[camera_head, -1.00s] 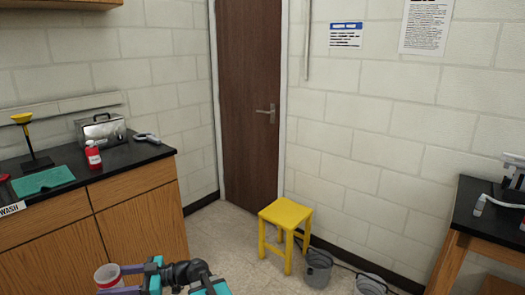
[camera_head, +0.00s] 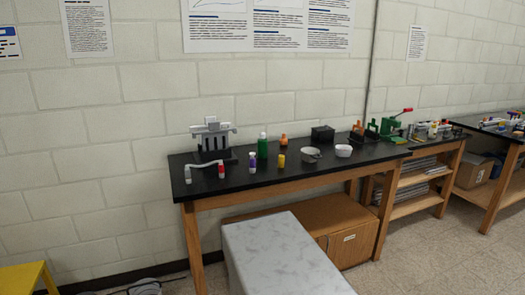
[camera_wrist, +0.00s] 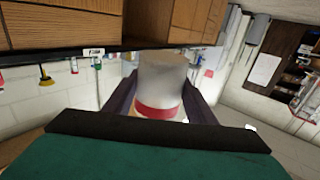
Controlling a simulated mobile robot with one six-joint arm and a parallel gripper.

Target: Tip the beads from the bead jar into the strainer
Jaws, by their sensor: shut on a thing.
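In the wrist view, my gripper (camera_wrist: 158,104) is shut on a pale, cloudy jar (camera_wrist: 162,75) with a red band, which I take to be the bead jar. The jar sits between the two dark fingers. Its beads cannot be made out clearly. In the head view, a grey bowl-like thing (camera_head: 311,154), likely the strainer, sits on the black bench top (camera_head: 225,183). My gripper and the jar are not in the head view, so their distance from the strainer cannot be told.
A white bowl (camera_head: 343,150) stands right of the likely strainer, and a yellow bottle (camera_head: 281,161) left of it. A green bottle (camera_head: 263,145) and a grey rack (camera_head: 213,140) are further left. A pale marbled block (camera_head: 280,258) stands before the bench. Floor at right is clear.

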